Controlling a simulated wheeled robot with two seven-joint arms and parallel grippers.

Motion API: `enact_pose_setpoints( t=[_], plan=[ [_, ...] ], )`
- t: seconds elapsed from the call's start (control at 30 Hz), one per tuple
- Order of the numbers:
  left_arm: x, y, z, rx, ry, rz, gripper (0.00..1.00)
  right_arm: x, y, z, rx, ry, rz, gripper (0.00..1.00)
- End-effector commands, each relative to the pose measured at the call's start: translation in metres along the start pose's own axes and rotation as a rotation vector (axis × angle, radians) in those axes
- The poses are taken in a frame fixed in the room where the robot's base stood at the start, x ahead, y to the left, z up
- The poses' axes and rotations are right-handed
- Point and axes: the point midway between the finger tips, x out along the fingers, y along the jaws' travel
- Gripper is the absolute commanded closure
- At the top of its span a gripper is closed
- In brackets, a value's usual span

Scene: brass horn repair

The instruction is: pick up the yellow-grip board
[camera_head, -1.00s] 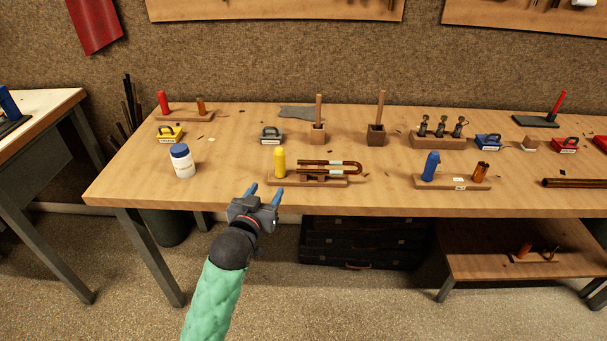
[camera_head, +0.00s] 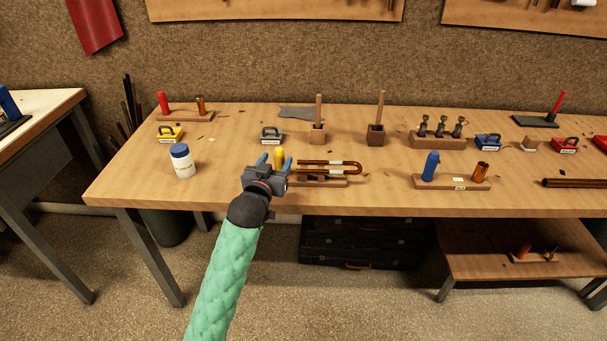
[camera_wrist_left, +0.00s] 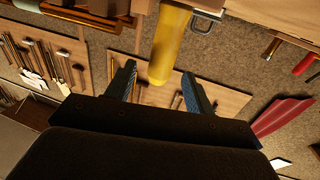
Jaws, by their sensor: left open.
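The yellow-grip board (camera_head: 325,183) lies near the front edge of the bench, left of its middle. Its upright yellow grip (camera_head: 279,155) is at its left end, and a brass U-shaped tube (camera_head: 345,163) lies on it. My left gripper (camera_head: 275,162) is open in front of the yellow grip, which shows between its fingers in the head view. In the left wrist view the yellow grip (camera_wrist_left: 171,45) stands ahead, roughly between the open fingertips (camera_wrist_left: 160,85). The gripper hides the grip's lower part and the board's left end in the head view. My right gripper is out of view.
A white jar with a blue lid (camera_head: 182,162) stands to the left. Another board with a blue grip (camera_head: 431,166) is to the right. A red-grip board (camera_head: 180,115) and small yellow (camera_head: 170,134) and grey (camera_head: 271,136) blocks are farther back. Bare bench lies around the jar.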

Motion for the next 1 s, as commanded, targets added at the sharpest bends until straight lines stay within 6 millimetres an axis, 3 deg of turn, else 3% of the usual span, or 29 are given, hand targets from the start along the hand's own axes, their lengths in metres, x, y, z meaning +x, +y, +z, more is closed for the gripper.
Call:
enact_pose_setpoints(
  t=[0.23,0.53,0.8,1.0],
  plan=[
    [0.03,0.0,0.001,0.0,0.0,0.0,0.47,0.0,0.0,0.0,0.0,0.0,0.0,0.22],
    [0.033,0.0,0.002,0.0,-0.001,0.0,0.47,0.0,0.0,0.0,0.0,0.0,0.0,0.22],
    [0.033,0.0,0.002,0.0,-0.001,0.0,1.0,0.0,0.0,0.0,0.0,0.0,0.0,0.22],
    [0.033,0.0,0.001,0.0,0.001,0.0,1.0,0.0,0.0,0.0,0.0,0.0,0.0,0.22]
  ],
)
